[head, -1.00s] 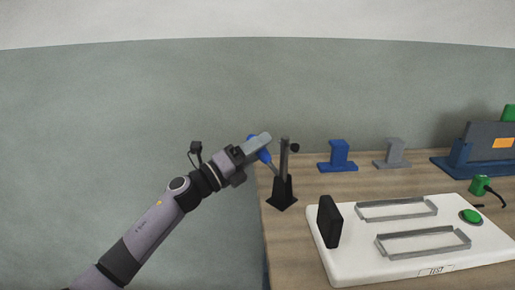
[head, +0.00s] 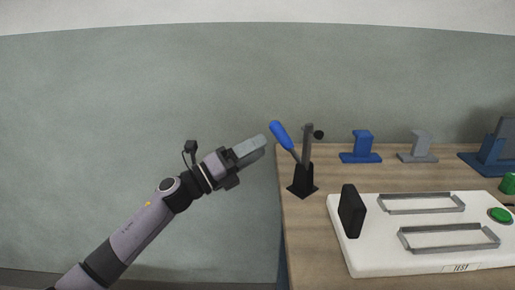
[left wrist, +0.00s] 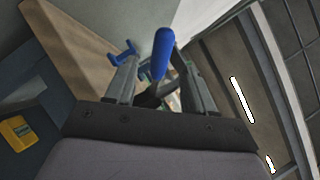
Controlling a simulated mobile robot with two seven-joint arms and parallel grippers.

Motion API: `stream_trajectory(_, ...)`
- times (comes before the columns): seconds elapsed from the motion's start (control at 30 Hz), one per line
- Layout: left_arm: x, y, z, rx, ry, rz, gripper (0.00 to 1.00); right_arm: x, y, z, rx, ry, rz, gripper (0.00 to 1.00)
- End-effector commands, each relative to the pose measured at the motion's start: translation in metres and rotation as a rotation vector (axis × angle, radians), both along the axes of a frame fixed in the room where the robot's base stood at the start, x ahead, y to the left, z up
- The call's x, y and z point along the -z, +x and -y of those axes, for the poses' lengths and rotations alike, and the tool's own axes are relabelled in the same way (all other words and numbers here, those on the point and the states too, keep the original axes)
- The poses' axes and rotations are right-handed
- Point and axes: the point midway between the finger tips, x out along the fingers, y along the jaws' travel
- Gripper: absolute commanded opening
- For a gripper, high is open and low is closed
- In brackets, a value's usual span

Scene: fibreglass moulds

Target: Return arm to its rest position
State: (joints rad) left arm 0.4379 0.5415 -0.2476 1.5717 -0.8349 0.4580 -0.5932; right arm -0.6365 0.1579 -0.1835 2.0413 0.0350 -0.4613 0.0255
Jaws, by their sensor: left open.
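My left gripper (head: 262,143) is raised in the middle of the head view, left of the table's edge. It is open and empty, its fingertips close to but apart from the blue-handled lever (head: 281,136) in the head view. The lever stands tilted in a black base on the table's left corner. In the left wrist view, the blue handle (left wrist: 163,54) shows beyond and between the two open fingers. My left arm reaches up from the lower left. My right gripper does not show.
The wooden table (head: 310,225) fills the right. On it are a white test board (head: 375,262) with two metal frames, a black block (head: 351,212) and a green button (head: 500,215). A blue stand (head: 361,147) and a grey stand (head: 418,147) are behind. Space left of the table is clear.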

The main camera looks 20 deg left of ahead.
Motion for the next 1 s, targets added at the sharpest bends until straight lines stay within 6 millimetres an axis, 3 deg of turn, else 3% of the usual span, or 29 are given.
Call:
stream_trajectory(0.27, 0.004, -0.002, 0.001, 0.0, -0.031, -0.026, 0.54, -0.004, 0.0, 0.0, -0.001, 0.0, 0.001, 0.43)
stream_trajectory(0.47, 0.039, -0.021, 0.007, -0.016, -0.299, -0.247, 0.54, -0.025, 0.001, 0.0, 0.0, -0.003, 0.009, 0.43)
stream_trajectory(0.77, 0.133, -0.09, 0.008, -0.149, -0.91, -0.767, 0.54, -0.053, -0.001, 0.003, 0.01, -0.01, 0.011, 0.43)
stream_trajectory(1.0, 0.204, -0.181, 0.014, -0.35, -1.387, -1.166, 0.54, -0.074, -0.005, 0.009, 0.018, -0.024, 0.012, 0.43)
